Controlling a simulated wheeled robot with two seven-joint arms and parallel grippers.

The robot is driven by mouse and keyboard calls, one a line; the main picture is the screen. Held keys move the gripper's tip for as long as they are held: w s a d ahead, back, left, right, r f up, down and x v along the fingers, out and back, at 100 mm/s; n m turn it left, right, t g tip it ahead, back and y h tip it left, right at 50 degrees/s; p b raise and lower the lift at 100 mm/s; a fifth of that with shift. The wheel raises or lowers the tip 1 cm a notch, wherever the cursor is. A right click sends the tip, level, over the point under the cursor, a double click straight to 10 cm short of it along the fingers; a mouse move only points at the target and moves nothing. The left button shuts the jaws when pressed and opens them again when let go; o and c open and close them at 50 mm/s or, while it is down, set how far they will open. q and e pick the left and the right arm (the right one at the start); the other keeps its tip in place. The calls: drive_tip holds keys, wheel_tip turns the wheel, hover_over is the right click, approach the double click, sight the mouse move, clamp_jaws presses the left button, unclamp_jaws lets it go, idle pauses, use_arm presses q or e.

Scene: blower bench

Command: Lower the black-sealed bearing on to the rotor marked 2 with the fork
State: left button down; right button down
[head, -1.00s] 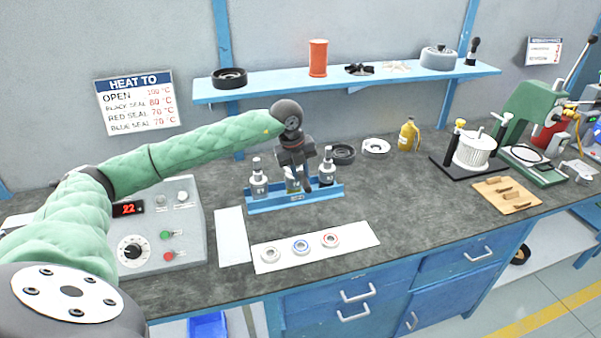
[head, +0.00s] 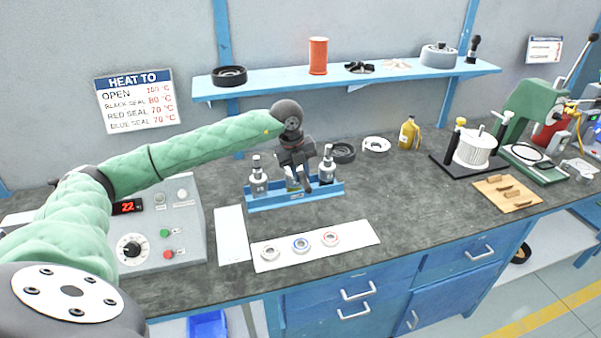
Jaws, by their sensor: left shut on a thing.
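My left gripper (head: 300,180) points down over the middle of the blue rotor rack (head: 265,206). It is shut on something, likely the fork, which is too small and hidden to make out. Several rotors stand upright in the rack: a left one (head: 258,185), a right one (head: 327,168), and a middle one (head: 291,185) mostly hidden behind my gripper. The number marks are too small to read surely. I cannot make out the black-sealed bearing; it may be hidden at the gripper. My right gripper is not in view.
A heater box (head: 185,245) reading 22 stands left. Black and white rings lie behind the rack.

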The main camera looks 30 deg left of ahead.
sight(307, 186)
use_arm(q)
drive_tip(key=shift+s+d, duration=0.1)
drive_tip(key=shift+s+d+b, duration=0.2)
drive_tip(key=shift+s+d, duration=0.75)
drive_tip(key=shift+d, duration=0.15)
drive_tip(key=shift+s+d+b, duration=0.2)
drive_tip(key=shift+s+d, duration=0.7)
drive_tip(key=shift+d, duration=0.2)
drive_tip(key=shift+s+d, duration=0.1)
drive_tip(key=shift+r, duration=0.1)
drive_tip(key=shift+s+d+r+p, duration=0.25)
drive_tip(key=shift+r+p, duration=0.1)
drive_tip(key=shift+r, duration=0.45)
drive_tip(key=shift+s+d+r+p, duration=0.2)
drive_tip(key=shift+d+r+p, duration=0.1)
drive_tip(key=shift+r, duration=0.55)
drive_tip(key=shift+s+d+r+p, duration=0.2)
drive_tip(key=shift+r+p, duration=0.15)
drive_tip(key=shift+r, duration=0.45)
